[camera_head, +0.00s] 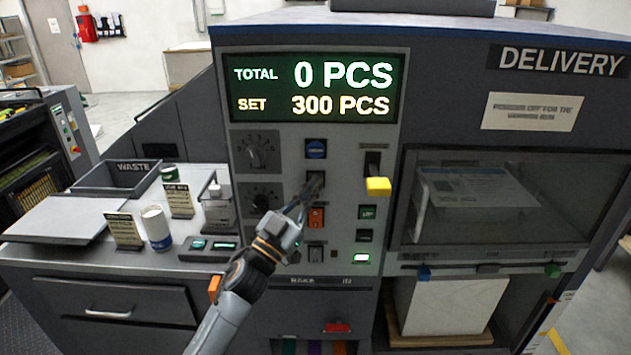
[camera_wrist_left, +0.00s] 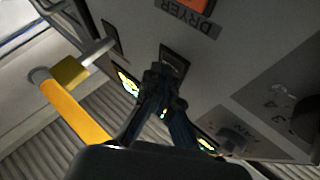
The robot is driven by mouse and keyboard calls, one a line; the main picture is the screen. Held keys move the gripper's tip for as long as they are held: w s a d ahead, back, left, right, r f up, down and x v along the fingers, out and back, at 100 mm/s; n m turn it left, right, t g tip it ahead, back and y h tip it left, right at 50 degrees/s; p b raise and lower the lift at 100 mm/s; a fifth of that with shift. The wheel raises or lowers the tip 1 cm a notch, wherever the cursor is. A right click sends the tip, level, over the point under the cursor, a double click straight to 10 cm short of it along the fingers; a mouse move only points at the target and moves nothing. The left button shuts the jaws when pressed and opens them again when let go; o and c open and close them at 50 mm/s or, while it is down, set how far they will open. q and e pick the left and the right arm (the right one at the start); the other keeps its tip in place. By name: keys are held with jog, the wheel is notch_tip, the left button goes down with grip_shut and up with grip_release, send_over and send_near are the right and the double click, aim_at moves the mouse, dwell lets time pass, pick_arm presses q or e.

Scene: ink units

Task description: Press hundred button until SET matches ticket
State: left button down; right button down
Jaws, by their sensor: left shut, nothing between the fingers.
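The counter display (camera_head: 315,87) reads TOTAL 0 PCS and SET 300 PCS. In the left wrist view the closed fingertips (camera_wrist_left: 162,76) are over or close against the button (camera_wrist_left: 174,60); contact cannot be told. The ticket cannot be made out for certain; small printed cards (camera_head: 123,230) stand on the bench, their text unreadable.
A lever with a yellow knob (camera_head: 378,187) sticks out right of my gripper; it also shows in the left wrist view (camera_wrist_left: 70,72). Dials (camera_head: 257,151) are on the left. A white cup (camera_head: 156,228) and WASTE tray (camera_head: 85,190) are on the bench.

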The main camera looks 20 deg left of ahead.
pick_arm(q)
jog(key=shift+s, duration=0.15)
jog(key=shift+s+d+p, duration=0.25)
jog(key=shift+s+p, duration=0.1)
jog(key=shift+s, duration=0.35)
jog(key=s, duration=0.2)
jog(key=s+d+p, duration=0.1)
jog(key=s, duration=0.1)
jog(key=shift+s+d, duration=0.2)
jog(key=shift+s, duration=0.2)
jog(key=shift+f, duration=0.15)
dwell(0.4)
